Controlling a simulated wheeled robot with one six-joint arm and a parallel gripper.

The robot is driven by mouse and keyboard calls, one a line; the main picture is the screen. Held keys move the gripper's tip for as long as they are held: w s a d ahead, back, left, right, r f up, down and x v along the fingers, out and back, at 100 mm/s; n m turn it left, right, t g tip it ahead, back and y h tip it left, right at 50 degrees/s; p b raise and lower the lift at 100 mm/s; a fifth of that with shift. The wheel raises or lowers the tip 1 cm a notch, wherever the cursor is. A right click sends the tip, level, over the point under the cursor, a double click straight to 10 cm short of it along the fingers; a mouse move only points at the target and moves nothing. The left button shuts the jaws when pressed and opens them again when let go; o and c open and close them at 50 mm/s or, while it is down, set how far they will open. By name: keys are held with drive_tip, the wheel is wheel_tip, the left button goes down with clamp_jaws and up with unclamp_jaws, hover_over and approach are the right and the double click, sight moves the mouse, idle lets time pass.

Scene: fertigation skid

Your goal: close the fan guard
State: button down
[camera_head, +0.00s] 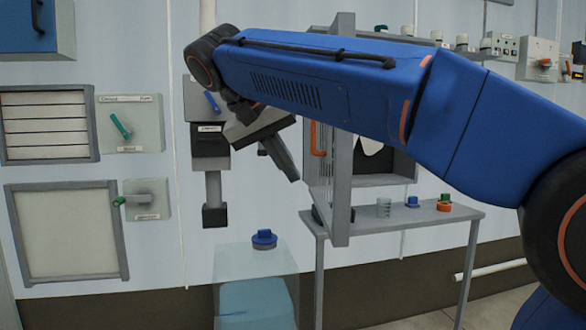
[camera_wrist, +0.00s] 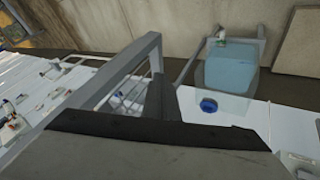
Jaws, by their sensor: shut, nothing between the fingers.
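The fan guard (camera_head: 342,190) is a grey frame with an orange handle (camera_head: 318,139). In the head view it is seen nearly edge-on and stands open, swung out from the grey fan housing (camera_head: 400,166). My arm hides the top of the housing and part of the guard. My gripper (camera_head: 292,174) is shut and empty, pointing down and right, just left of the guard in the picture. In the wrist view a grey frame (camera_wrist: 118,75), apparently the guard, runs close beside my gripper (camera_wrist: 158,85). I cannot tell whether they touch.
A grey bench (camera_head: 440,215) below the housing carries a clear beaker (camera_head: 384,208) and blue, orange and green caps. A clear tank (camera_head: 255,285) with blue liquid and a blue cap (camera_head: 264,239) stands left of it. Wall panels and switch boxes line the left.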

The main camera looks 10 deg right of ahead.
drive_tip(key=w+d+f, duration=0.1)
drive_tip(key=d+f, duration=0.4)
drive_tip(key=d, duration=0.2)
drive_tip(key=shift+w+d+f, duration=0.15)
drive_tip(key=shift+d+f, duration=0.25)
